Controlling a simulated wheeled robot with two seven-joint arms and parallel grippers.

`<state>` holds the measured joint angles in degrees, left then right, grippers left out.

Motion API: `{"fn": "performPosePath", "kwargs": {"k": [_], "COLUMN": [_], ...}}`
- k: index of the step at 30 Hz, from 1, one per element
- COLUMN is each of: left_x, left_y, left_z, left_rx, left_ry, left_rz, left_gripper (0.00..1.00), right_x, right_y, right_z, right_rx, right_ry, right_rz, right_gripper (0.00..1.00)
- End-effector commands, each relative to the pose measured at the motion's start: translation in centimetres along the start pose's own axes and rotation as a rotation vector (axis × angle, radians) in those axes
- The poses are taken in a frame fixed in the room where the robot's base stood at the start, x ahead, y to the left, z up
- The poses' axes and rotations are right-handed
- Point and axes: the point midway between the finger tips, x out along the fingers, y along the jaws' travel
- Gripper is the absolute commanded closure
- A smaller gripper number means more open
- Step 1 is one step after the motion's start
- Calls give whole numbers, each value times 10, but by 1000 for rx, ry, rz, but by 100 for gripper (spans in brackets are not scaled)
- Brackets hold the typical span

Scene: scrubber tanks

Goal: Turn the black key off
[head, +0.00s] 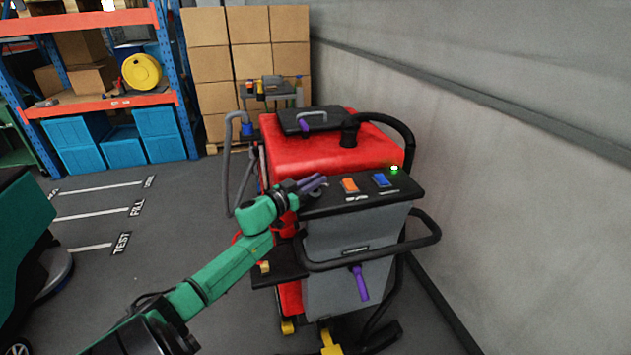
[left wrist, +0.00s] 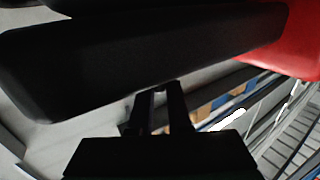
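The scrubber's black control panel (head: 345,200) carries an orange switch (head: 349,185), a blue switch (head: 382,180) and a lit green lamp (head: 394,169). A small greyish fitting (head: 316,193) at the panel's left end sits by my fingertips. I cannot make out the black key for sure; my fingers partly cover that spot. My left gripper (head: 315,183) is at the panel's left end. In the left wrist view its two fingers (left wrist: 159,90) stand apart with a narrow gap, close to a large black edge. Nothing shows between them. My right gripper is out of view.
The scrubber has a red tank (head: 325,150), a grey rear body (head: 345,255), a black handle bar (head: 425,232) and a purple lever (head: 360,283). A grey wall (head: 520,170) is close on the right. Open floor (head: 100,290) lies to the left.

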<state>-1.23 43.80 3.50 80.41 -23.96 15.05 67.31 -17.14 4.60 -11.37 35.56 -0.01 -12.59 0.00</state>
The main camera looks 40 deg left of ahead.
Motion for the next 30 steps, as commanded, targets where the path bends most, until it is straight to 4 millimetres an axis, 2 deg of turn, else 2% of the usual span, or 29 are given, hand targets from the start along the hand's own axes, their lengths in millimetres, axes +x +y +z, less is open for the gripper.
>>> {"fn": "performPosePath", "kwargs": {"k": [10, 20, 26, 30], "left_x": [0, 0, 0, 0], "left_y": [1, 2, 2, 2], "left_z": [0, 2, 9, 14], "left_rx": [-4, -9, -13, -13], "left_ry": [0, 1, 4, 5], "left_rz": [-46, -258, -443, -576], "left_gripper": [100, 100, 100, 100], "right_x": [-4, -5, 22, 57], "right_y": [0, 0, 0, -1], "right_z": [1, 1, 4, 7], "right_rx": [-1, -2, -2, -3], "right_ry": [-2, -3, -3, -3], "right_rz": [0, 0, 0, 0], "right_gripper": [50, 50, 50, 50]}}
